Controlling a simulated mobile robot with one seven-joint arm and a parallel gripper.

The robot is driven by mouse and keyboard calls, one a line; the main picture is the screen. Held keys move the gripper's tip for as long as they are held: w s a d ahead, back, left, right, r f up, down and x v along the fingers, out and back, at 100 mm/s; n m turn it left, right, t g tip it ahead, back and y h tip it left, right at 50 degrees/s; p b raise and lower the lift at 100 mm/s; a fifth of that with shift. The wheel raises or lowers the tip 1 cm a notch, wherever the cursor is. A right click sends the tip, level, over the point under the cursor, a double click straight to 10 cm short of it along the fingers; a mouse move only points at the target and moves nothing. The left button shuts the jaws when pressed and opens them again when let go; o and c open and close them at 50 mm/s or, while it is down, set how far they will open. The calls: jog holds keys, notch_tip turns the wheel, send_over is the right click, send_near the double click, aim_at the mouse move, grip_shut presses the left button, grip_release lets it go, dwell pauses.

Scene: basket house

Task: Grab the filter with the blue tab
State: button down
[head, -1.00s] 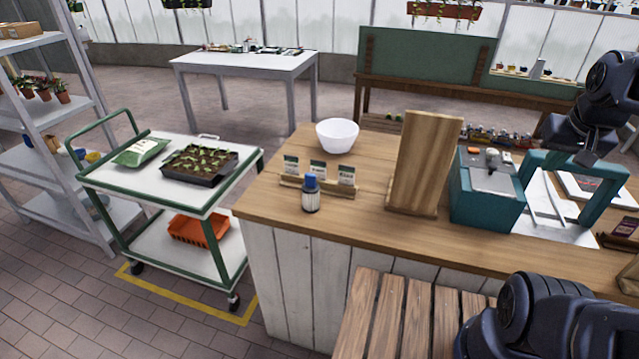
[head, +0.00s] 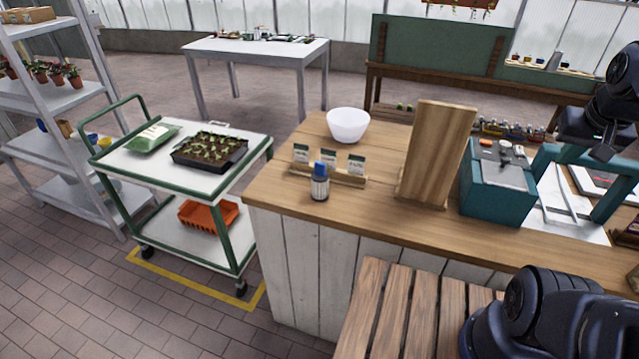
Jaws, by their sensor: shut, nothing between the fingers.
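I cannot make out a filter with a blue tab in the head view. A small bottle with a blue cap (head: 320,182) stands upright on the wooden counter (head: 400,222), in front of a rack of seed packets. A teal box (head: 497,190) with a grey top and small items on it stands right of centre on the counter. My gripper (head: 602,153) is at the upper right, pointing down above the counter near a teal frame (head: 612,195). It is shut and holds nothing. It is small and dark in the picture, and apart from the bottle.
An upright wooden board (head: 437,150) stands left of the teal box. A white bowl (head: 348,125) and the packet rack (head: 328,176) are on the counter's left. A green cart (head: 200,205) stands left of the counter. A slatted wooden surface (head: 400,310) is in front.

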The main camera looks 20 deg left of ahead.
jog(key=c, duration=2.1)
grip_release()
jog(key=o, duration=1.5)
jog(key=shift+r, duration=0.1)
